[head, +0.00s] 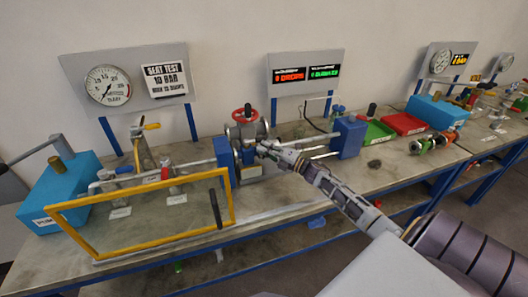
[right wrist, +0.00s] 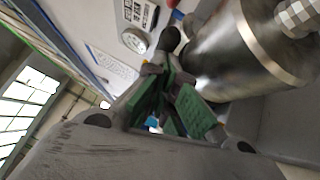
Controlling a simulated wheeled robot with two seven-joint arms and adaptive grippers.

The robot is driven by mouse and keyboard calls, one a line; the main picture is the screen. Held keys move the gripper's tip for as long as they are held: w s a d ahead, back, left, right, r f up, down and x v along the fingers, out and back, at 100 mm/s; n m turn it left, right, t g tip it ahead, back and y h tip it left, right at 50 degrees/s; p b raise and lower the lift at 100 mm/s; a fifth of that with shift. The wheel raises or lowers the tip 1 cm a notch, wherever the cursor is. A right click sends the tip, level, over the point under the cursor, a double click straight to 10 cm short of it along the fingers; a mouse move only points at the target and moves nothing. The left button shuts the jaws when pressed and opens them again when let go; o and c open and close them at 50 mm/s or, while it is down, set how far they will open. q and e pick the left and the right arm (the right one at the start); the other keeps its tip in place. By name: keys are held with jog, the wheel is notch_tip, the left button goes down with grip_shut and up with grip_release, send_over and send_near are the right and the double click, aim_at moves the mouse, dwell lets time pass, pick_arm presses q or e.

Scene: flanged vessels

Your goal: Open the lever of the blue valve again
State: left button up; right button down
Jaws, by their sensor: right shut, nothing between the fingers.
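A small blue fitting (head: 338,108) stands on thin pipework behind the right blue block; it may be the blue valve, but it is too small to tell its lever. My right gripper (head: 262,147) is shut and empty at the front of the grey flanged vessel (head: 246,132), left of that fitting. In the right wrist view my green-padded fingers (right wrist: 168,100) are close together. A dark rounded knob (right wrist: 170,40) and the shiny metal cylinder (right wrist: 235,50) lie just past them; contact cannot be told. A small blue patch (right wrist: 152,121) shows between the fingers. My left gripper is out of view.
A yellow-framed guard (head: 145,205) stands at the left front. Blue blocks (head: 349,137) flank the vessel, which has a red handwheel (head: 244,113). Red (head: 403,122) and green (head: 376,131) trays lie to the right. A dark lump (head: 374,163) lies near the bench edge.

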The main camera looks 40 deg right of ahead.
jog(key=shift+d+r, duration=0.25)
jog(key=shift+d, duration=0.2)
jog(key=v, duration=0.7)
jog(key=shift+s+a+f, duration=0.25)
jog(key=shift+s+f, duration=0.15)
jog(key=shift+s, duration=0.1)
dwell(0.8)
